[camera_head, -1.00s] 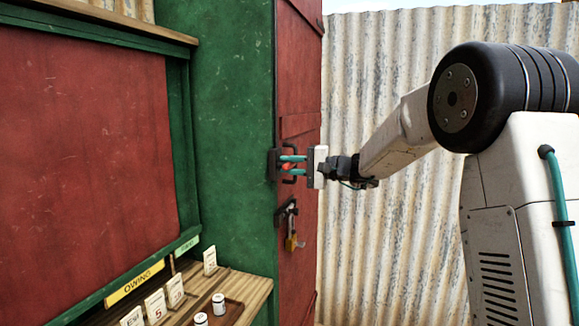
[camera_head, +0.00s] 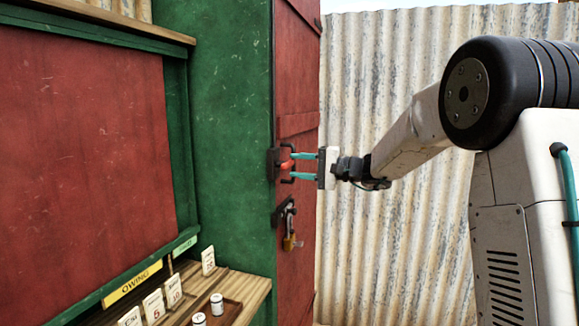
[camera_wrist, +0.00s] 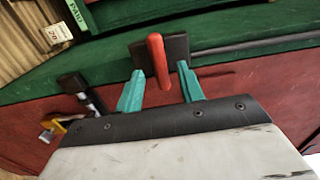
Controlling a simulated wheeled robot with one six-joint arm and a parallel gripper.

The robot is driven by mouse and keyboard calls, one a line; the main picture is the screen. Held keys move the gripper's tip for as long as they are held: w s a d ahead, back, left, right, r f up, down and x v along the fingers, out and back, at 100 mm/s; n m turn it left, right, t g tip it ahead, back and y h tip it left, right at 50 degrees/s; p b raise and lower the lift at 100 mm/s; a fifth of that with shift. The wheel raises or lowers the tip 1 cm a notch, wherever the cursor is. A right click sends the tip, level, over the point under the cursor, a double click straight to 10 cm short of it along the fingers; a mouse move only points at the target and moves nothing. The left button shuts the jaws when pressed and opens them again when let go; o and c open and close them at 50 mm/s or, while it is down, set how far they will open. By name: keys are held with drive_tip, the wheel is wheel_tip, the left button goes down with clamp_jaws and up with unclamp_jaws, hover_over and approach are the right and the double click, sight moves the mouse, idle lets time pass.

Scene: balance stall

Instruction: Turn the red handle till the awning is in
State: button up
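The red handle (camera_wrist: 158,62) sticks out from a dark mounting plate (camera_wrist: 176,48) on the green edge of the stall. In the head view the handle (camera_head: 287,164) shows small, beside the red door. My gripper (camera_head: 292,166) has its two teal fingers apart and points at the handle. In the wrist view the handle's near end lies between the fingers of my gripper (camera_wrist: 161,82), with a gap on each side. I cannot make out the awning in either view.
A latch with a brass padlock (camera_head: 290,242) hangs below the handle on the red door (camera_head: 297,210). A wooden counter (camera_head: 256,290) at lower left holds number cards and small white cylinders. A corrugated wall (camera_head: 400,60) stands behind my arm.

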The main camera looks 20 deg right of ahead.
drive_tip(key=v, duration=0.4)
drive_tip(key=shift+d, duration=0.15)
drive_tip(key=s+a+f+n+g+h, duration=0.1)
drive_tip(key=s+a+f+g+h, duration=0.2)
drive_tip(key=s+f, duration=0.45)
drive_tip(key=s+a+f+g+h, duration=0.25)
drive_tip(key=s+f+g, duration=0.2)
drive_tip(key=s, duration=0.55)
drive_tip(key=s+d+f+n+g+h, duration=0.1)
drive_tip(key=s+n+h, duration=0.5)
drive_tip(key=s, duration=2.1)
drive_tip(key=d+f+h, duration=0.1)
drive_tip(key=h, duration=0.2)
drive_tip(key=shift+s+g, duration=0.2)
drive_tip(key=shift+g, duration=0.15)
